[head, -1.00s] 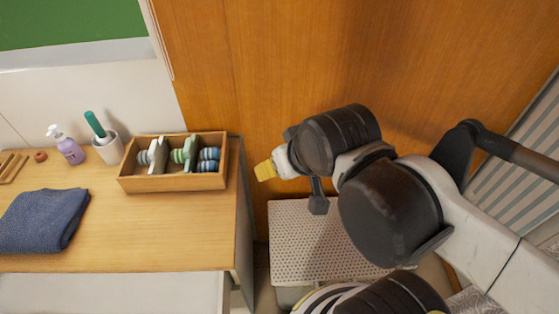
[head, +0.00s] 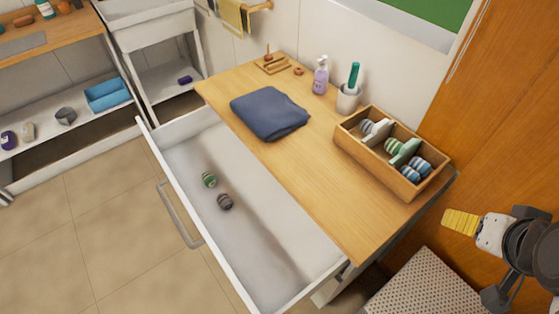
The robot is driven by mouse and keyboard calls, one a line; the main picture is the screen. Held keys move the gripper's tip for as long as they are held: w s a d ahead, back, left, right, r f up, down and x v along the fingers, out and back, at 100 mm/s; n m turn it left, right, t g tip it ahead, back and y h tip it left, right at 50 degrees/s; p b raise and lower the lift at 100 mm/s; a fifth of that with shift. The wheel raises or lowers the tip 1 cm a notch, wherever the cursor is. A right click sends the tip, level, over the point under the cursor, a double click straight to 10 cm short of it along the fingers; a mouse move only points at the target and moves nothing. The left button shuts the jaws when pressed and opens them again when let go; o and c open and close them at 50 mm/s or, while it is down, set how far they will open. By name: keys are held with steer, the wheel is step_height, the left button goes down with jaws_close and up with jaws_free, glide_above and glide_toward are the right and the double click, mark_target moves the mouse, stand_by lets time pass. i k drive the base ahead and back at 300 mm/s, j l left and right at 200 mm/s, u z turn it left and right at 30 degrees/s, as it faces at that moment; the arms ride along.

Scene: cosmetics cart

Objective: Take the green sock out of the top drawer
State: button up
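The top drawer (head: 277,252) is pulled out and open, with its handle (head: 180,217) on the front at the left. A green striped rolled sock (head: 209,180) lies on the drawer's floor. A dark grey-brown rolled sock (head: 225,202) lies just in front of it. My gripper (head: 461,222) shows yellow fingers at the right, beyond the cart's right end and well away from the drawer. I see no object at its fingertips, but from this side I cannot tell how far the fingers are apart.
On the cart top (head: 320,170) lie a folded blue cloth (head: 270,113), a purple pump bottle (head: 320,76), a cup (head: 348,98) and a wooden divided box (head: 396,178) holding rolled socks. A perforated mat (head: 428,289) lies below my gripper. The floor (head: 112,225) left of the drawer is clear.

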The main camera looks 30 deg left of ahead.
mark_target(210, 181)
steer(key=u, duration=1.95)
